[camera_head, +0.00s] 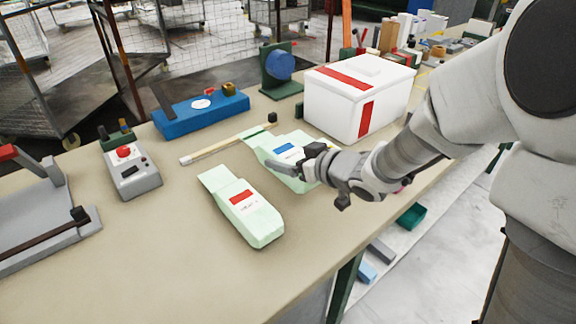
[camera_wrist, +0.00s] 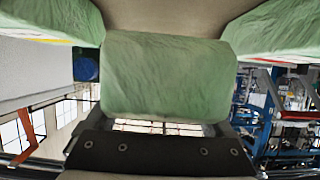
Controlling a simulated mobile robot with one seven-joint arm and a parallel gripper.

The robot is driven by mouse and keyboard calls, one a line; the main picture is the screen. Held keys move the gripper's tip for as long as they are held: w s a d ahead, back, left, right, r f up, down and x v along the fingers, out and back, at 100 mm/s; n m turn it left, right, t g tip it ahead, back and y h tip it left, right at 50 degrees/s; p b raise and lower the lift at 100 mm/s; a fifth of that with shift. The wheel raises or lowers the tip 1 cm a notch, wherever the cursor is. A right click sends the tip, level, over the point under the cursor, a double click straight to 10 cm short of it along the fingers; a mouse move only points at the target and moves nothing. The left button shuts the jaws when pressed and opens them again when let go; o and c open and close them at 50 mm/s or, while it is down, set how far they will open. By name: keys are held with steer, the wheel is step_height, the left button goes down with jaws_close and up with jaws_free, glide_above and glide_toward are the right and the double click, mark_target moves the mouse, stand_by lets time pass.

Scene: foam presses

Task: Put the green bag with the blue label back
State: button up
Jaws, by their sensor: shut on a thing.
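The pale green bag with the blue label (camera_head: 284,156) is on the bench in front of the white box. My gripper (camera_head: 294,168) reaches over it from the right and hides part of it. In the wrist view a green bag (camera_wrist: 165,78) fills the space between the jaws, its label out of sight. My gripper is shut on it. I cannot tell whether it touches the bench. A green bag with a red label (camera_head: 246,212) lies nearer, apart from my gripper. Parts of green bags also show at the upper left (camera_wrist: 45,22) and upper right (camera_wrist: 275,32) of the wrist view.
A white box with red tape (camera_head: 340,100) stands close behind the held bag. A sealing bar (camera_head: 225,146), a blue press (camera_head: 200,112) and a grey control box (camera_head: 132,180) stand to the left.

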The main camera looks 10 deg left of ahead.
mark_target(283, 184)
steer(key=shift+x, duration=1.05)
steer(key=shift+f, duration=0.35)
steer(key=shift+f+b, duration=1)
steer(key=shift+f, duration=0.75)
steer(key=shift+f, duration=0.1)
steer(key=shift+f, duration=0.15)
steer(key=o, duration=1.2)
steer(key=shift+o, duration=0.2)
